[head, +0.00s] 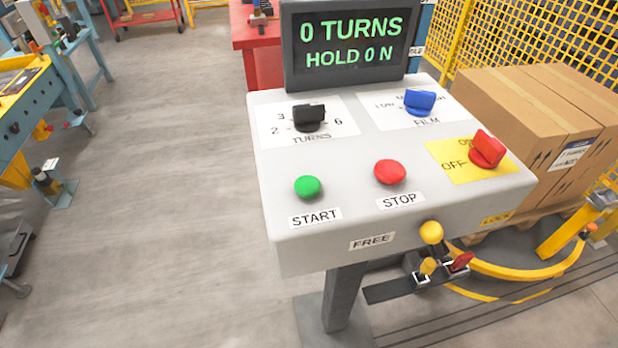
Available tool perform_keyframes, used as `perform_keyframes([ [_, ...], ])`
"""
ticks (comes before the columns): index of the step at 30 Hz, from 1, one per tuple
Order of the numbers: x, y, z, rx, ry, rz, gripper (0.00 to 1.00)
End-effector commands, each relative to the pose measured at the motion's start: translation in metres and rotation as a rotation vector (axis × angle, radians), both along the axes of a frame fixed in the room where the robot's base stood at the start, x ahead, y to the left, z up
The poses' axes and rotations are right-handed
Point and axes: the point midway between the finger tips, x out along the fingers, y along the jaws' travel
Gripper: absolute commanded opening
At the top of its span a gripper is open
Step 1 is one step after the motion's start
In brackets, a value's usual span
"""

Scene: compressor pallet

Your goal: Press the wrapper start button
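The green start button (308,187) stands raised on the left of the light grey control panel (345,238), above a label reading START. The red stop button (390,172) is to its right, above a STOP label. Behind them are a black TURNS knob (308,117), a blue FILM knob (420,102) and a red knob (486,149) on a yellow plate with OFF printed. The screen (345,45) reads "0 TURNS" and "HOLD 0 N". My gripper is not in view, and nothing covers the start button.
Below the panel's front edge are a yellow ball-topped lever (431,233) and small yellow and red handles. Stacked cartons (530,125) stand right, by yellow mesh fencing (540,30). A yellow and blue workbench (35,110) is left. The floor (165,180) between is clear.

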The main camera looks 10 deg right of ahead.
Motion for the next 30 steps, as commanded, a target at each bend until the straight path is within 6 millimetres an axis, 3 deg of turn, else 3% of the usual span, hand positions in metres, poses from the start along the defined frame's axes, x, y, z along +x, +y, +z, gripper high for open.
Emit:
perform_keyframes([
  [9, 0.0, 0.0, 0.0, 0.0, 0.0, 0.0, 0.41],
  [22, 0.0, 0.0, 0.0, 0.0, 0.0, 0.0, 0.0],
  [30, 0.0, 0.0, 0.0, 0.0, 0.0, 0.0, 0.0],
])
